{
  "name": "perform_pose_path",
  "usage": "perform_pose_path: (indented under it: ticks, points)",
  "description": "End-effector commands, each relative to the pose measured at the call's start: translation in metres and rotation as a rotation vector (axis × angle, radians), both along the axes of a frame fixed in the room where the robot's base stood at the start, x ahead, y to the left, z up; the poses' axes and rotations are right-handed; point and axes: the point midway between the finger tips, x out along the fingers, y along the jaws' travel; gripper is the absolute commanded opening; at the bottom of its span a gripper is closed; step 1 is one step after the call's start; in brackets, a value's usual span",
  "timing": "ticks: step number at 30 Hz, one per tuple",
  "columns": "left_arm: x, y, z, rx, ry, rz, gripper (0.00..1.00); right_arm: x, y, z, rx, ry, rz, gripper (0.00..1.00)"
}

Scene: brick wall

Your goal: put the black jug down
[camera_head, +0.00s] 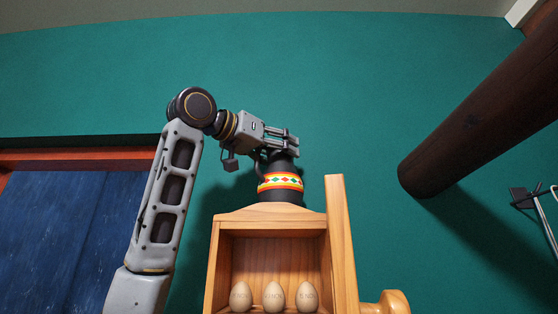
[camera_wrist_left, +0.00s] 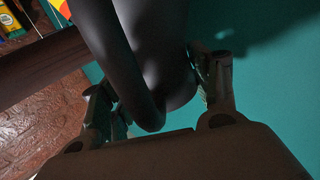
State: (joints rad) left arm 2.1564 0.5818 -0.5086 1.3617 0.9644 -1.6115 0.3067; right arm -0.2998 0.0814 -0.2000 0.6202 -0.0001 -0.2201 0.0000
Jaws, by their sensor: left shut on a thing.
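The black jug (camera_head: 281,195) has a coloured patterned band around it. It appears upright at the top of a wooden cabinet (camera_head: 270,217); whether its base touches the cabinet top cannot be told from this low angle. My left gripper (camera_head: 294,147) is at the upper part of the jug, shut on it. In the left wrist view the dark jug (camera_wrist_left: 168,60) lies between the two fingers (camera_wrist_left: 160,90), with its handle towards the palm. My right gripper is not in view.
The cabinet's open compartment holds three egg-shaped things (camera_head: 274,296). A wooden post (camera_head: 341,240) rises beside the jug's right. A dark round beam (camera_head: 475,115) slants in from the upper right. A blue door (camera_head: 60,240) is at left.

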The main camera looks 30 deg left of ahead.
Motion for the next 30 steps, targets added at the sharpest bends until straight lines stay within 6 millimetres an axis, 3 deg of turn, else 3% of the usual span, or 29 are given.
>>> perform_pose_path:
  ticks: [9, 26, 27, 30]
  points:
    - [0.002, 0.002, -0.019, 0.000, -0.001, 0.001, 0.00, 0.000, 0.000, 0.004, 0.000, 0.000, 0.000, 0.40]
    - [0.003, 0.002, -0.024, 0.000, -0.002, -0.001, 0.00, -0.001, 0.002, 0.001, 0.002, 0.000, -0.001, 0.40]
    - [0.003, 0.002, -0.024, 0.000, 0.001, 0.000, 0.65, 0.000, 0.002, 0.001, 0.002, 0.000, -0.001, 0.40]
    - [0.003, 0.002, -0.024, 0.000, 0.001, 0.000, 0.78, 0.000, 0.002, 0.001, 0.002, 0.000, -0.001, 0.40]
